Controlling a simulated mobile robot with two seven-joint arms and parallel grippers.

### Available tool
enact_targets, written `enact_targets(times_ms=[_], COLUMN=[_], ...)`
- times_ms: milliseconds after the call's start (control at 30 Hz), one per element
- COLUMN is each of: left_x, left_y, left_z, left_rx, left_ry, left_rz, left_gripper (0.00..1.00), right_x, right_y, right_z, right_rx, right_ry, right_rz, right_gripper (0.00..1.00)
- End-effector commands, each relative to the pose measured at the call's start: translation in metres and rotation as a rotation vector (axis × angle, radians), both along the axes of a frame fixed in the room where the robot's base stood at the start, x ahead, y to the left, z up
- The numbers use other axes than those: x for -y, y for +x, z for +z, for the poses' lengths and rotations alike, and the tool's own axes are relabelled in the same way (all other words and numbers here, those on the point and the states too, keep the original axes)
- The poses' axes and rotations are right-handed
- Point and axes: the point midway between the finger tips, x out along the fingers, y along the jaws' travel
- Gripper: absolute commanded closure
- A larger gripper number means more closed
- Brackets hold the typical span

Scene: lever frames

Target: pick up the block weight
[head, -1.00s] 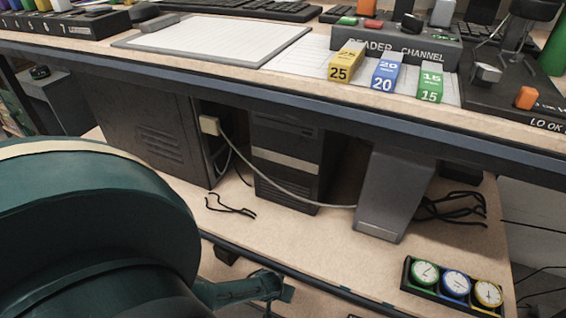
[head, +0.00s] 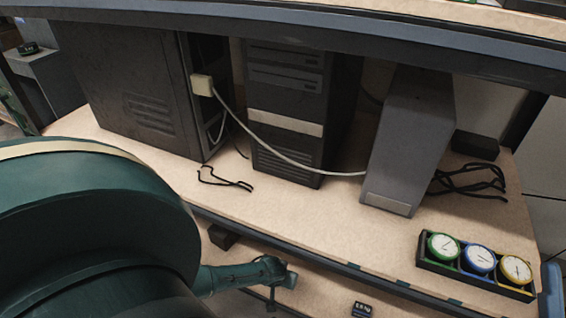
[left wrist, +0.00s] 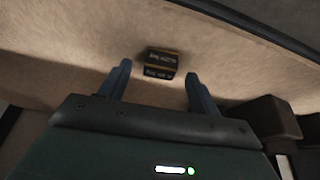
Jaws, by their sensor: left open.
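A small dark block with pale lettering (left wrist: 160,62), which looks like the block weight, lies on a tan board in the left wrist view. A small dark block with a pale label also shows at the bottom edge of the head view (head: 362,309), partly cut off; it appears to be the same one. My left gripper (left wrist: 158,70) is open, its two blue-grey fingers standing either side of the block in the picture. I cannot tell the gap in depth. In the head view my teal left arm ends at the hand (head: 278,275), left of the block. My right gripper does not show.
The shelf above holds dark computer cases (head: 285,120), a grey upright case (head: 408,140), loose black cables (head: 225,180) and a tray of three round dials (head: 440,262). The shelf's dark front edge (head: 330,262) runs above the lower board (head: 325,290).

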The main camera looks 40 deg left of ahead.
Motion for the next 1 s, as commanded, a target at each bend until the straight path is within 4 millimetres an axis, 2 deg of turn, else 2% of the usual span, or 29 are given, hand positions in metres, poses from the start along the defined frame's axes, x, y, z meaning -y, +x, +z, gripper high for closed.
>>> enact_targets(times_ms=[33,200,467,1000], left_x=[-0.001,-0.002,-0.002,-0.002], left_y=[0.003,0.006,0.006,0.005], left_z=[-0.009,-0.013,-0.012,-0.012], left_rx=[0.002,0.001,0.001,0.0], left_ry=[0.001,0.001,0.001,0.0], left_rz=[-0.001,-0.001,-0.001,-0.001], left_gripper=[0.37,0.37,0.37,0.81], right_x=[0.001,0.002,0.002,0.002], right_y=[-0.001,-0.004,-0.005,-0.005], right_z=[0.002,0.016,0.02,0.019], right_rx=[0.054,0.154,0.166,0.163], right_ry=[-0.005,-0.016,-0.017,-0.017], right_rz=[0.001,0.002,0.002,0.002], right_gripper=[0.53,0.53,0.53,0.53])
